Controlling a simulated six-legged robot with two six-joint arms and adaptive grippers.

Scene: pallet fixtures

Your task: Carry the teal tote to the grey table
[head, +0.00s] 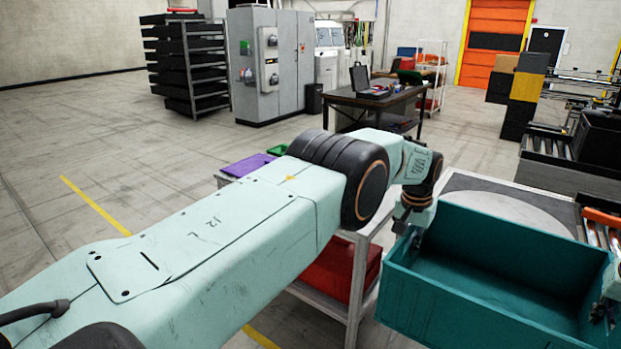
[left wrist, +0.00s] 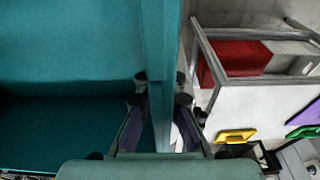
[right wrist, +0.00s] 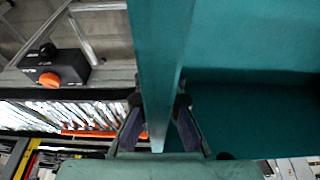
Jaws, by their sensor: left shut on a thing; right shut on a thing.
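The teal tote (head: 440,308) is at the lower right of the head view, open at the top and empty inside. My left gripper (head: 413,232) is shut on its left wall; the left wrist view shows the fingers (left wrist: 160,88) on both sides of that wall. My right gripper (head: 604,308) is at its right wall; the right wrist view shows the fingers (right wrist: 160,108) astride that wall. A grey surface with a pale round disc (head: 510,212) lies just behind the tote. I cannot tell whether it is the grey table. The tote's underside is hidden.
A light-framed rack holding a red bin (head: 335,268) and a purple tray (head: 249,165) stands left of the tote, partly behind my left arm. A roller conveyor (head: 555,143) is at the right. A dark table (head: 376,98) stands farther back. Floor at the left is clear.

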